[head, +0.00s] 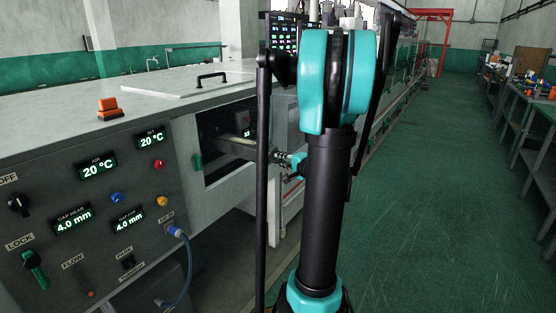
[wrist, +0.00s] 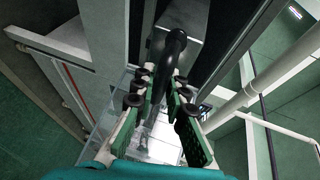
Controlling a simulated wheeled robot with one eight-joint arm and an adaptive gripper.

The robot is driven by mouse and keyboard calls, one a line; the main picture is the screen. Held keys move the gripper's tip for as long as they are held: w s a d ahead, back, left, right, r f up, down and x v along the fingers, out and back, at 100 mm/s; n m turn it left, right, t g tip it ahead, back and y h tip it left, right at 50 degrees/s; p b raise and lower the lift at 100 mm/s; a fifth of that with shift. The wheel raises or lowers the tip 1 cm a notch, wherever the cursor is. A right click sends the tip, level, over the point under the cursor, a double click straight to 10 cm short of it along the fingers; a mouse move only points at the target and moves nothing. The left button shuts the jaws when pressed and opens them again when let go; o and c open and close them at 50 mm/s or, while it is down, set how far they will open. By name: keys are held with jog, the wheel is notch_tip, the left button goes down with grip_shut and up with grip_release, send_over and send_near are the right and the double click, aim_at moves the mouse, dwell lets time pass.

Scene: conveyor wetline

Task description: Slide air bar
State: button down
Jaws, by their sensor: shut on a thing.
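In the wrist view, my gripper (wrist: 158,88) has its two green-padded fingers on either side of a black handle (wrist: 170,48). The fingers are shut on this handle, which runs up from between them to a rounded end. A grey block lies behind the handle. In the head view, a pale bar (head: 232,147) shows inside the open side window of the machine, and I take it to be the air bar. My gripper (head: 297,164) is just right of that window, partly hidden by my arm. The handle's join to the bar cannot be made out.
The machine's control panel (head: 95,215) shows 20 °C twice and 4.0 mm twice. It has a green LOCK lever (head: 35,268) and a blue hose (head: 188,265). An orange button box (head: 108,108) sits on top. Green floor (head: 440,200) is clear to the right, before benches (head: 520,115).

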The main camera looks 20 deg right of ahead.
jog(key=shift+s+d+f, duration=0.1)
jog(key=shift+s, duration=0.05)
jog(key=c, duration=1.5)
grip_release()
jog(key=shift+d, duration=0.1)
jog(key=shift+c, duration=0.2)
jog(key=shift+s, duration=0.1)
jog(key=v, duration=1.2)
jog(key=s+a+f+n+g+y, duration=0.1)
jog(key=a+f+n+g, duration=0.15)
jog(key=a, duration=0.25)
jog(key=s+a+f+n+g, duration=0.1)
jog(key=a+f+n+g, duration=0.1)
jog(key=a+f, duration=0.3)
jog(key=s+a+f+n+g+h, duration=0.2)
jog(key=s+a+f+n+g, duration=0.1)
jog(key=s, duration=0.4)
jog(key=s+a+f+n+g+h, duration=0.2)
jog(key=s+a+f+n+g, duration=0.1)
jog(key=s+a+f+n, duration=0.2)
notch_tip(320, 180, down, 3)
jog(key=shift+s+a+f+n+h, duration=0.2)
jog(key=shift+s+a+n+h, duration=0.1)
jog(key=shift+s+n, duration=0.8)
